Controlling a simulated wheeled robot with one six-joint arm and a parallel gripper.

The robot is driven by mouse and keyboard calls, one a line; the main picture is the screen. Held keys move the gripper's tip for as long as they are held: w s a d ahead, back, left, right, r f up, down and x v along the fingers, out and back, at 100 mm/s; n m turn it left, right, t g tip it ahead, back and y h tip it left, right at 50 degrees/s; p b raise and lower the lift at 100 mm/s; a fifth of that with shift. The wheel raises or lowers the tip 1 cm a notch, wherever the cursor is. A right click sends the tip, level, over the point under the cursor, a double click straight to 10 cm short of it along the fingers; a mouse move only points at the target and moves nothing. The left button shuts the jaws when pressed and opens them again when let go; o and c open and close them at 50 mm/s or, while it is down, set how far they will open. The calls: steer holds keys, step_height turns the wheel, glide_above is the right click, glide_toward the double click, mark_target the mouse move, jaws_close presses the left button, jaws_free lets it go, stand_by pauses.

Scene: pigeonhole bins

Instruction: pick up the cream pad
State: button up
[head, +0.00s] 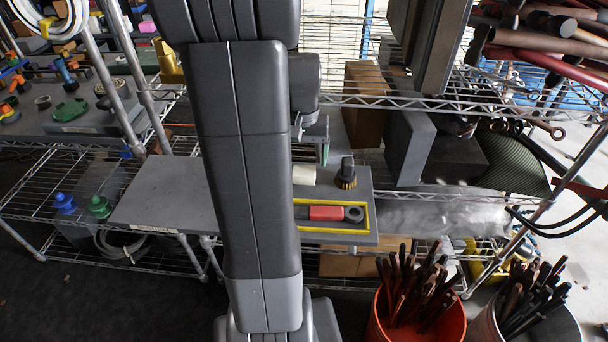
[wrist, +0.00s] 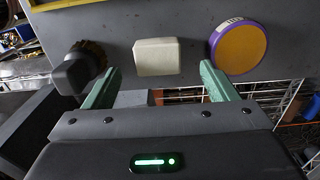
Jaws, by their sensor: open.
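The cream pad (wrist: 156,57) is a small pale block on the grey board (wrist: 190,20). In the wrist view it lies between and just beyond the tips of my gripper (wrist: 160,69). The two green fingers are spread wide and empty, one to each side of the pad, with a gap on both sides. In the head view the pad (head: 303,174) shows just right of my arm, partly covered by it. One green finger of my gripper (head: 322,152) shows behind it there; the other is hidden.
A black-knobbed brush (head: 346,172) stands right of the pad; it also shows in the wrist view (wrist: 82,68). An orange disc with a purple rim (wrist: 238,47) lies on the pad's other side. A yellow frame (head: 368,216) holds a red-handled tool (head: 327,213). Wire shelving surrounds the board.

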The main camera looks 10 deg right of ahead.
mark_target(304, 170)
step_height(304, 170, down, 5)
steer(key=shift+d+f, duration=0.15)
steer(key=c, duration=1.1)
